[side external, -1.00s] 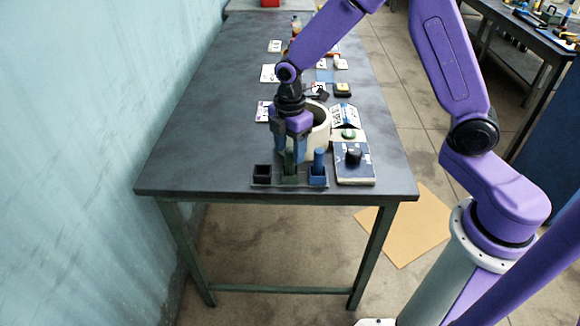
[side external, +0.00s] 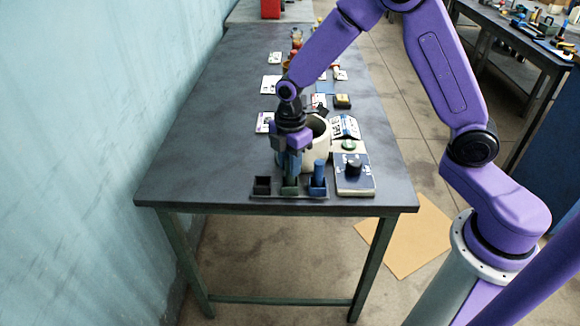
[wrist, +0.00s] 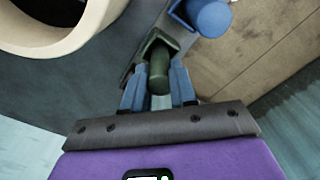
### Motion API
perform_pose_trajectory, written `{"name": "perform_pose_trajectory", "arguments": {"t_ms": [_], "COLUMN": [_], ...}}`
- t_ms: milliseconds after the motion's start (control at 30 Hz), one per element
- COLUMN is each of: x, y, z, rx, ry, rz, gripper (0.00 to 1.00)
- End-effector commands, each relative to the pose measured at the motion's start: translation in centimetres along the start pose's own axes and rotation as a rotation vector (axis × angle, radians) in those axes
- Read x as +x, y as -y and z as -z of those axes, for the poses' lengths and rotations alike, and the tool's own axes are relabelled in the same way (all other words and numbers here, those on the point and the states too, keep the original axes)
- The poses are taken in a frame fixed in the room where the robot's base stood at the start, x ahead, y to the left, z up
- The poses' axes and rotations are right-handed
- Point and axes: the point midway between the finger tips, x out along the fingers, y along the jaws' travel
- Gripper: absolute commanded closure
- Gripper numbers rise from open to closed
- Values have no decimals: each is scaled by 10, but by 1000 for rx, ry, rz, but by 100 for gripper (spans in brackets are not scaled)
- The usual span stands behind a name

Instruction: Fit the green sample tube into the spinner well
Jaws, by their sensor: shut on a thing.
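The green sample tube (wrist: 158,75) stands in the green square socket (side external: 290,191) of a small rack at the near end of the table. In the wrist view, its socket (wrist: 165,40) shows around its lower part. My gripper (side external: 291,170) is above this socket with its blue fingers shut on the tube, one on each side; they also show in the wrist view (wrist: 160,92). A cream round vessel with an open top (side external: 317,155) stands just behind the rack; it may hold the spinner well, but I cannot see a well inside.
The rack also has an empty-looking black socket (side external: 262,186) at left and a blue tube (side external: 319,171) in a blue socket at right. A dark box with a black knob (side external: 354,183) stands right of the rack. The table's left side is clear.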

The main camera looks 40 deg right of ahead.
Motion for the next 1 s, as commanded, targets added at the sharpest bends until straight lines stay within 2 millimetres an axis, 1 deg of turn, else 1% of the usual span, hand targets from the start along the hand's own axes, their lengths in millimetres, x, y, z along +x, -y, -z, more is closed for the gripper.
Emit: {"name": "perform_pose_trajectory", "arguments": {"t_ms": [167, 267, 367, 733, 1000], "x": [-14, -28, -40, -90, -108], "y": [-1, -1, 8, 50, 92], "z": [0, 0, -2, -11, -20], "rx": [-1, 0, -1, -2, -2], "ry": [-2, -2, -2, -2, -1], "rz": [-3, -5, -3, -4, -3], "gripper": [100, 100, 100, 100, 100]}}
